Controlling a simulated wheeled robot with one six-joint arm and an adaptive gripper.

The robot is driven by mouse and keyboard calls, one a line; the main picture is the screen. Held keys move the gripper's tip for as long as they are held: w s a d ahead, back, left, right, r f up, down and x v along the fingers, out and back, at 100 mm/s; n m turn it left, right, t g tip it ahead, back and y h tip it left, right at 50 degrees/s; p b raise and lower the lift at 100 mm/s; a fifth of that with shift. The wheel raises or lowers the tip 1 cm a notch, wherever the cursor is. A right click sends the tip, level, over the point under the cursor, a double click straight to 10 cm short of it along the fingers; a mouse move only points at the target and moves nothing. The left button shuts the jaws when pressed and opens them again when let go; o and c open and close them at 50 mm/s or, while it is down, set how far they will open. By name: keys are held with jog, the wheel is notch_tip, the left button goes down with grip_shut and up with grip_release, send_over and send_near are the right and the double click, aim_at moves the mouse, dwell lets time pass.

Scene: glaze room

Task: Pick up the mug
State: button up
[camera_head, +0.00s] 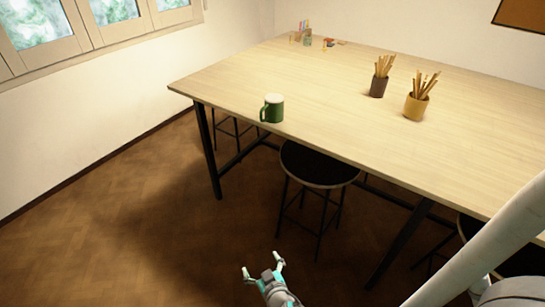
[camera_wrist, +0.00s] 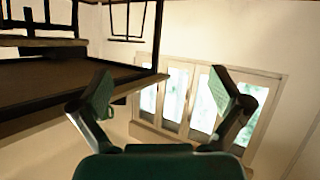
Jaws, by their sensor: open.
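A green mug (camera_head: 272,109) with a pale rim stands upright near the front edge of the wooden table (camera_head: 320,110), toward its left end. Its handle points left. My gripper (camera_head: 263,269) is low in front of the table, over the floor, well apart from the mug. Its two fingers are spread and empty. In the wrist view the open fingers (camera_wrist: 168,95) face the windows, and the picture looks upside down.
Round black stools (camera_head: 318,165) stand under the table's front edge. A dark cup (camera_head: 377,87) and a yellow cup (camera_head: 415,107) of sticks stand to the right of the mug. Small jars (camera_head: 307,39) sit at the far left corner. The tabletop around the mug is clear.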

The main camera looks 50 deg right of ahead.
jog(key=w+d+r+m+g+h, duration=0.1)
jog(key=w+d+r+m+h, duration=0.25)
jog(key=w+d, duration=0.65)
jog(key=m+g+h, duration=0.6)
jog(key=m+h, duration=0.3)
send_near(270, 111)
jog(key=w+d, duration=0.1)
jog(key=d, duration=0.1)
jog(key=shift+n+y, duration=0.25)
jog(key=x, duration=0.4)
jog(key=shift+w+d+r, duration=0.2)
jog(key=shift+d+r, duration=0.05)
jog(key=shift+d, duration=0.05)
jog(key=shift+s+x, duration=0.15)
jog(key=shift+x, duration=1.15)
jog(key=shift+s+x, duration=0.15)
jog(key=shift+x, duration=1.15)
jog(key=shift+d+f, duration=0.1)
jog(key=shift+f, duration=0.05)
